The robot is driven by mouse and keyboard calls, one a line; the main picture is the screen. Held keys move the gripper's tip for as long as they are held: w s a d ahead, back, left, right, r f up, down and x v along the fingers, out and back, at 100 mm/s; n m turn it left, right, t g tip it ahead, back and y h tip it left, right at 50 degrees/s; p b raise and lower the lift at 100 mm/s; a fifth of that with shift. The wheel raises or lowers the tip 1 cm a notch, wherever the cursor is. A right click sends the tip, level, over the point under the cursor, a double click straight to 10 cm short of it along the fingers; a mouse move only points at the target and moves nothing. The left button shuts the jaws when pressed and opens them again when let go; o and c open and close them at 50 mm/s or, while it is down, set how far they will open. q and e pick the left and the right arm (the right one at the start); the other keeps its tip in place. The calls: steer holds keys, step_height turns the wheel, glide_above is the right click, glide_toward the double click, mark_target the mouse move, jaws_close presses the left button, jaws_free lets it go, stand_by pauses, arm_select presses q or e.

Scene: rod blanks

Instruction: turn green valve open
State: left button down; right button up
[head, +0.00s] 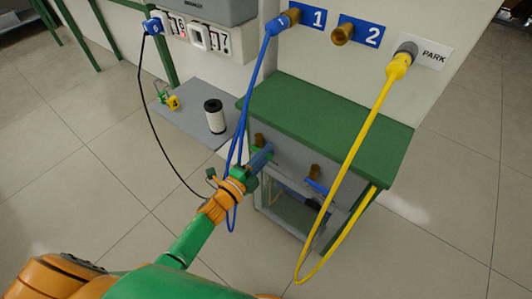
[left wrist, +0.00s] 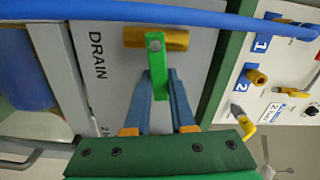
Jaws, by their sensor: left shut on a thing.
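The green valve lever (left wrist: 156,60) shows in the left wrist view, fixed to a brass valve body (left wrist: 172,38) on a grey panel marked DRAIN. The lever lies crosswise to the brass body in that view. My left gripper (left wrist: 160,85) is shut on the lever, with one blue finger on each side of it. In the head view my left gripper (head: 260,158) is at the front of the green-topped cabinet (head: 335,118), just below a brass fitting (head: 259,140). The lever is mostly hidden there. My right gripper is not in view.
A blue hose (head: 247,95) hangs from port 1 close by my left gripper and crosses the wrist view's top. A yellow hose (head: 365,135) loops down from PARK. A second brass fitting (head: 315,172) is to the right. A grey shelf (head: 185,120) holds a black-and-white canister (head: 215,118).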

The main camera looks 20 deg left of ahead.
mark_target(262, 130)
arm_select(q)
steer(key=r+n+p, duration=0.1)
steer(key=n, duration=0.2)
steer(key=shift+w+a+r+n+p, duration=0.1)
steer(key=shift+a+r+n+p, duration=0.1)
steer(key=shift+r+n+p, duration=0.2)
steer(key=n, duration=0.2)
steer(key=a+r+n+p, duration=0.1)
steer(key=n, duration=0.1)
steer(key=shift+w+n+p, duration=0.2)
steer(key=shift+n+p, duration=0.1)
steer(key=n, duration=0.1)
steer(key=a+n, duration=0.1)
steer(key=n, duration=0.1)
steer(key=shift+w+a+r, duration=0.1)
steer(key=shift+w+r, duration=0.1)
steer(key=shift+r, duration=0.15)
steer(key=shift+w+a+r+n, duration=0.1)
steer(key=shift+a+n, duration=0.15)
steer(key=shift+n, duration=0.55)
steer(key=shift+w+a+f+n, duration=0.1)
steer(key=shift+a+n, duration=0.15)
steer(key=shift+n, duration=0.55)
steer(key=shift+w+a+r+n, duration=0.1)
steer(key=shift+a+n, duration=0.15)
steer(key=shift+n, duration=0.55)
steer(key=c, duration=0.8)
jaws_free()
